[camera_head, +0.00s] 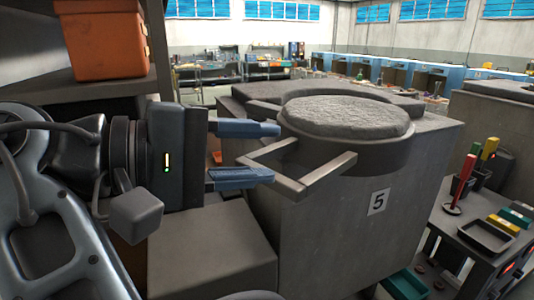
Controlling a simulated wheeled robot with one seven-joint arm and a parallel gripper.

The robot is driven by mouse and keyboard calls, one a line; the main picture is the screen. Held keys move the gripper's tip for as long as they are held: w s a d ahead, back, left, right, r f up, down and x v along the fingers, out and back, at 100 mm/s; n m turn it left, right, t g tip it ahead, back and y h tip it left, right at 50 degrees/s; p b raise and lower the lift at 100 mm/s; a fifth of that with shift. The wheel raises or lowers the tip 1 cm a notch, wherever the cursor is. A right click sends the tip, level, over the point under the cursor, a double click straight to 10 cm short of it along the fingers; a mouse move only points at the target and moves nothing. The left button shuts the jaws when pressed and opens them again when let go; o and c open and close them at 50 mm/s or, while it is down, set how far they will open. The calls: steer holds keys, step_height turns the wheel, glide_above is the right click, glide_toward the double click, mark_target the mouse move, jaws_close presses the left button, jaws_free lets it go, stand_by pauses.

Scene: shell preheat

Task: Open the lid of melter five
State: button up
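Melter five (335,225) is a large grey block with a "5" plate (378,201) on its front. Its lid (347,117) is round, with a rough grey top, and lies flat over the melter's top. A grey U-shaped handle (325,172) sticks out from the lid towards the front left. My gripper (273,153) comes in from the left with two blue fingers spread apart, one above the other. The fingertips are at the left end of the handle, whose crossbar shows near the gap between them. I cannot tell whether they touch it.
A dark shelf with an orange bin (107,45) stands at upper left. A grey block (210,250) sits below my gripper. A dark side table at right holds a tray (485,237) and colored tools. Another melter (500,115) stands at far right.

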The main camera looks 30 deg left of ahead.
steer(key=shift+s+a+f, duration=0.2)
steer(key=shift+s+a, duration=0.35)
steer(key=shift+s, duration=0.15)
steer(key=shift+s+a+f, duration=0.15)
steer(key=shift+s+a, duration=0.35)
steer(key=shift+s, duration=0.2)
